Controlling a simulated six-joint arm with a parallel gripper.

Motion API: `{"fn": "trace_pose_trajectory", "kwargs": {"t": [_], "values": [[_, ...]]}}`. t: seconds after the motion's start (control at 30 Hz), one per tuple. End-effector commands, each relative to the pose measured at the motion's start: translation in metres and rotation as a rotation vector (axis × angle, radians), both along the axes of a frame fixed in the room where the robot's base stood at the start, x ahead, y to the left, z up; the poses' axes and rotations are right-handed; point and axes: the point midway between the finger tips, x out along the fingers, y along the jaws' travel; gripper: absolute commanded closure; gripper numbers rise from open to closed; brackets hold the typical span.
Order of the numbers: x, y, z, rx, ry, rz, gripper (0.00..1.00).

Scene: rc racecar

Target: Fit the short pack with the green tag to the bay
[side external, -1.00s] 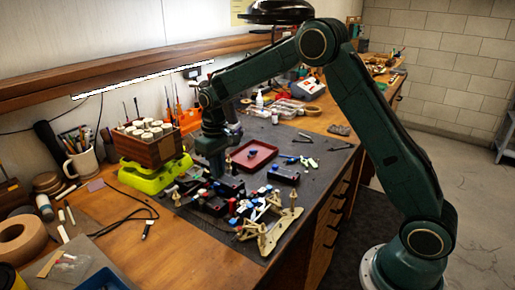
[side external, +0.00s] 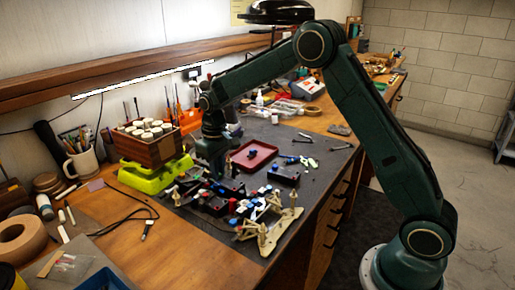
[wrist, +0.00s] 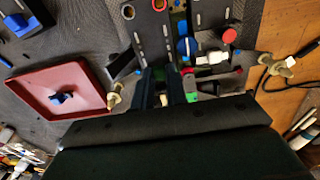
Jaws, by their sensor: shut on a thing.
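My gripper (side external: 212,174) points down over the racecar chassis on the dark mat in the side external view. In the wrist view its two dark fingers (wrist: 163,92) are shut on a dark pack, mostly hidden between and below them. A small green patch (wrist: 191,97) shows beside the fingers, probably the green tag. The black chassis plate (wrist: 155,35) with slots lies just beyond the fingertips. The bay itself is hidden or too small to make out, so I cannot tell whether the pack touches it.
A red tray (wrist: 35,84) holds a small blue part; it stands behind the chassis in the side external view (side external: 235,161). A black pack with blue ends (side external: 285,176) lies right of the chassis. Tan suspension parts (side external: 265,240) stand in front. A lime stand (side external: 150,182) is at left.

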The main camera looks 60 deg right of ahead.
Motion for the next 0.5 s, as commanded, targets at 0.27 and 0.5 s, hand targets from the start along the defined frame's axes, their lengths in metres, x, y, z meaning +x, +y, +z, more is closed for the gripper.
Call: {"fn": "trace_pose_trajectory", "kwargs": {"t": [0.27,0.5], "values": [[0.0002,0.0,-0.005,0.0,-0.001,0.0,1.0],[0.0,0.0,-0.0091,0.0,0.0,0.0,1.0]]}}
